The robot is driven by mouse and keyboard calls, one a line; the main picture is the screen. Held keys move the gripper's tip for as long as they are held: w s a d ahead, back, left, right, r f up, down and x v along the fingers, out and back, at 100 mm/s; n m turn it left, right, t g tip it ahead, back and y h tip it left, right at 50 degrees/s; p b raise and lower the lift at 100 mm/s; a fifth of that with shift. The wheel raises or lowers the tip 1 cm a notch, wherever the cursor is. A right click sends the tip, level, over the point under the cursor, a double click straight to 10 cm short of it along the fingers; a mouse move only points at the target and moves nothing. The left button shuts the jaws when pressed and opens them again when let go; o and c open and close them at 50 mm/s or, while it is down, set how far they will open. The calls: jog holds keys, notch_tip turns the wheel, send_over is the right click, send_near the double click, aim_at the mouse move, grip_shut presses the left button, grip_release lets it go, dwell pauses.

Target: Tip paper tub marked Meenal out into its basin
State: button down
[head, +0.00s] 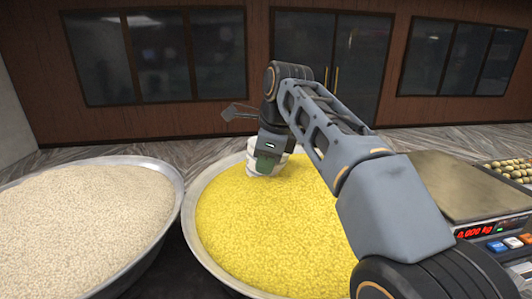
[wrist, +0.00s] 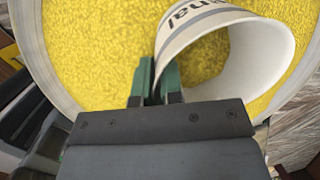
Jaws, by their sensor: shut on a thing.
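The white paper tub (head: 281,163) is over the yellow-filled basin (head: 205,247), mostly behind my gripper (head: 268,163). In the wrist view, the tub (wrist: 268,55) shows the letters "nal" on its outer side. It lies tilted, with its wide mouth turned toward the camera and right. The part of its inside that I see is bare and pale. My gripper (wrist: 158,78) has its green fingers shut on the tub's side wall near the rim. Yellow grains (wrist: 90,40) fill the basin around and below the tub. I cannot tell whether the tub touches them.
A second metal basin (head: 180,190) with pale grains stands at the left, close beside the yellow one. At the right are a weighing scale (head: 462,183) reading 0.000 kg and a tray of round sweets (head: 512,170). A wooden wall with dark windows stands behind.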

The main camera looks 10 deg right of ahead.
jog(key=shift+f+h, duration=0.6)
jog(key=shift+h, duration=0.5)
jog(key=shift+d, duration=0.25)
jog(key=shift+r, duration=0.1)
jog(key=shift+r, duration=1.9)
